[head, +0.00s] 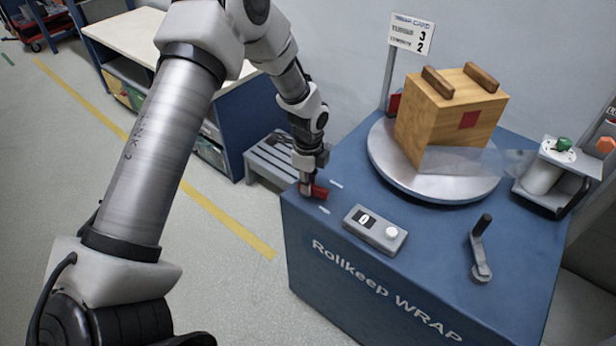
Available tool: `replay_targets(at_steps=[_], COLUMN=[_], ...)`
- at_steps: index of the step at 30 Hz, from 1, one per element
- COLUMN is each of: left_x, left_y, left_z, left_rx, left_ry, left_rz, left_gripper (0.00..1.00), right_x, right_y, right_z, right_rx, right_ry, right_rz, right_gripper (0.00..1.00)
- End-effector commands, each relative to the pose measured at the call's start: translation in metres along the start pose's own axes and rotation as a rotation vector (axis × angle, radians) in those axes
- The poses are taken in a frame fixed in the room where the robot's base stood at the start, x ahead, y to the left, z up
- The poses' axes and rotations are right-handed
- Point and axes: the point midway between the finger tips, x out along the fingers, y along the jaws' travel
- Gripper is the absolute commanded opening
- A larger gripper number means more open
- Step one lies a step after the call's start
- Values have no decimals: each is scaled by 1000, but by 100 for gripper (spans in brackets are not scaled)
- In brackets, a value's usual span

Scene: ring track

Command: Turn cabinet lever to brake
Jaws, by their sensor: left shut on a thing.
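The blue wrap cabinet (300,240) stands at the right, with "Rollkeep WRAP" on its front. A small red lever (321,192) sits at the left corner of its top. My left gripper (307,184) reaches down to this corner and is shut on the red lever. The fingers hide part of the lever and its pivot. Two small pale label marks lie on the top beside the lever, too small to read. My right gripper is not in view.
A counter box (375,228) showing 0 and a crank (480,250) are on the cabinet top. A round turntable (440,188) bears a wooden crate (450,118), with clear film running to a roll (542,170). A grey slatted step (270,158) stands left of the cabinet.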

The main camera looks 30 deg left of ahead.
Motion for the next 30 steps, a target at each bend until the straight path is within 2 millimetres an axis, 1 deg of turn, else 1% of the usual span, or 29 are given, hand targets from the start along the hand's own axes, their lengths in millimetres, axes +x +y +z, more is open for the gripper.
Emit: replay_targets(at_steps=[1,9,30], left_x=[-4,-4,-3], left_y=[1,0,-3], left_z=[0,0,2], left_rx=[-36,-285,-950], left_ry=[0,-1,-2], left_rz=[5,5,3], left_gripper=[0,0,0], right_x=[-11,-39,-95], right_y=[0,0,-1], right_z=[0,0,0], right_rx=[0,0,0], right_ry=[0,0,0], right_rz=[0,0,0], right_gripper=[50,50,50])
